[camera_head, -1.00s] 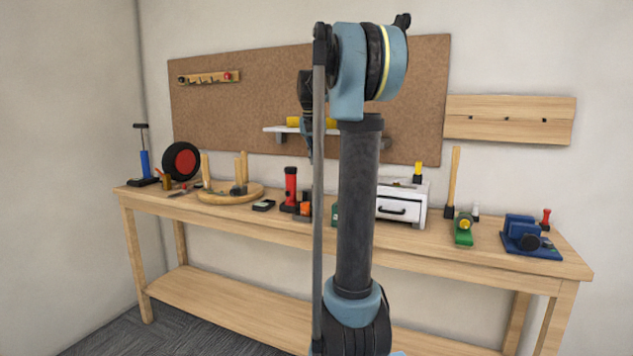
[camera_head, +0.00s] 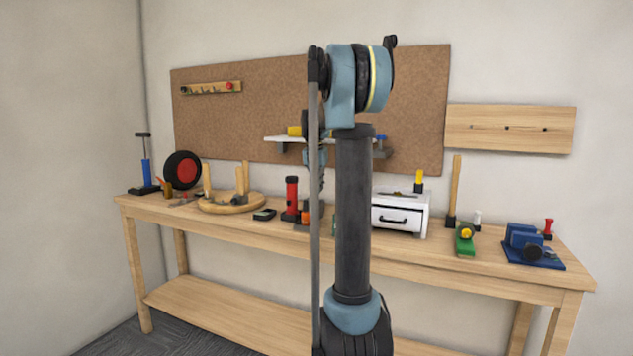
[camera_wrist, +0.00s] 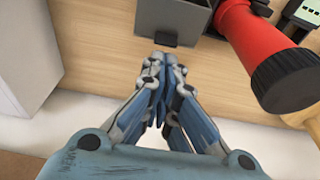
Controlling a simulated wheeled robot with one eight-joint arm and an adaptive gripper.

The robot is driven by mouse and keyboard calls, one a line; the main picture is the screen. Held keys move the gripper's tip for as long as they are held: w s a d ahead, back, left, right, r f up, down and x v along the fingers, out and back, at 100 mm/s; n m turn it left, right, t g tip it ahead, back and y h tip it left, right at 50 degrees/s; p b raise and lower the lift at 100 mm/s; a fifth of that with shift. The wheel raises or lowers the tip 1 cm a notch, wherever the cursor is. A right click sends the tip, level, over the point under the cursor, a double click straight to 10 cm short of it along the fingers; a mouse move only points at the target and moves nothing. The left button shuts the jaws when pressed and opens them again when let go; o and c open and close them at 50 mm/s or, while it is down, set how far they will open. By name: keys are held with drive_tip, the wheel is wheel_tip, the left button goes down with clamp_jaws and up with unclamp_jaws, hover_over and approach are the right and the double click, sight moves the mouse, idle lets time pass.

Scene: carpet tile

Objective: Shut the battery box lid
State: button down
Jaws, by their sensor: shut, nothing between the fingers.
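A dark grey open-topped box (camera_wrist: 172,20), which looks like the battery box, shows at the top of the wrist view, with a small tab on its near edge. Its lid cannot be made out clearly, and my arm hides most of the box in the head view. My gripper (camera_wrist: 165,72) is shut and empty, its tips just short of the box's near edge in the picture; whether they touch it cannot be told. In the head view my gripper (camera_head: 317,186) is partly hidden behind my arm, low over the bench.
A red flashlight (camera_head: 292,196) stands close left of my gripper; it is large in the wrist view (camera_wrist: 258,45). A white drawer cabinet (camera_head: 400,215) stands to the right. A small dark device (camera_head: 264,214) lies farther left on the bench (camera_head: 220,222). A wall shelf (camera_head: 285,139) hangs behind.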

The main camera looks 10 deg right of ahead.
drive_tip(key=shift+f, duration=0.35)
drive_tip(key=shift+s+d+r, duration=0.1)
drive_tip(key=shift+s, duration=0.05)
drive_tip(key=shift+s+a+r+t, duration=0.15)
drive_tip(key=shift+a+r+t, duration=0.05)
drive_tip(key=shift+a+t, duration=0.1)
